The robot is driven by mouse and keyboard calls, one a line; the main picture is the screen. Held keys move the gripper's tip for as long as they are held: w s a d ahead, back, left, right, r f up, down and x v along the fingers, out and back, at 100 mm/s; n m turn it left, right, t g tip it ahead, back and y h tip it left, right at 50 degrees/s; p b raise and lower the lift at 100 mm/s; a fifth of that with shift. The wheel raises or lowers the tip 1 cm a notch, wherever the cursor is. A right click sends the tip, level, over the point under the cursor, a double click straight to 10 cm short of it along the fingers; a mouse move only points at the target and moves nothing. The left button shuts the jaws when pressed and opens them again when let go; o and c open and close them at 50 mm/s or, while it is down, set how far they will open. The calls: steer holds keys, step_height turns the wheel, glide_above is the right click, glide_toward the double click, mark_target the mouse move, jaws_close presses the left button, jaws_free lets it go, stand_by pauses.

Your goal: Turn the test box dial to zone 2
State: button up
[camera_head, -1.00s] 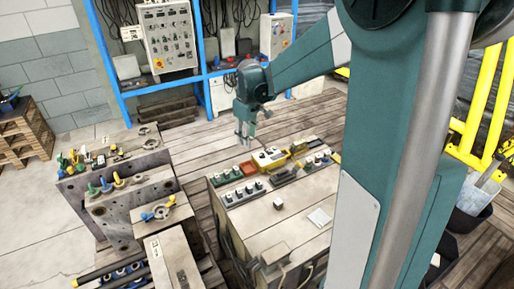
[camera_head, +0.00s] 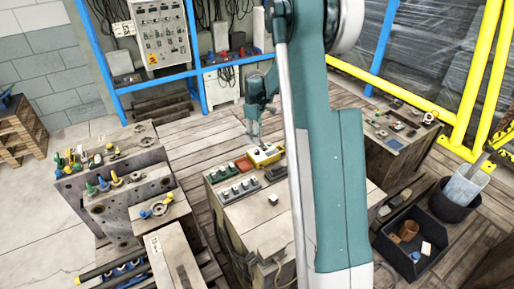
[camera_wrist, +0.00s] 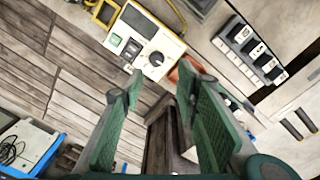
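The test box (camera_head: 266,155) is a cream box with yellow edges on the wooden bench top. The dial's setting is too small to read. My gripper (camera_head: 254,136) points down just above and behind the test box. In the wrist view my gripper (camera_wrist: 160,82) is open, its green fingers apart with nothing between them. The dial lies just beyond the fingertips, and I see no contact.
A socket block (camera_wrist: 249,50) sits beside the test box. A red tray (camera_head: 243,164) is left of it. Steel mould blocks (camera_head: 130,205) stand at the left. Another wooden bench (camera_head: 385,160) and a black bin (camera_head: 412,240) stand at the right.

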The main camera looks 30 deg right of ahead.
mark_target(257, 151)
steer(key=shift+w+d+f, duration=0.15)
steer(key=shift+d+f, duration=0.25)
steer(key=shift+f, duration=0.2)
steer(key=shift+f, duration=0.1)
steer(key=shift+w+f+b, duration=0.1)
steer(key=shift+f+b, duration=0.35)
steer(key=shift+f, duration=3.35)
steer(key=c, duration=0.9)
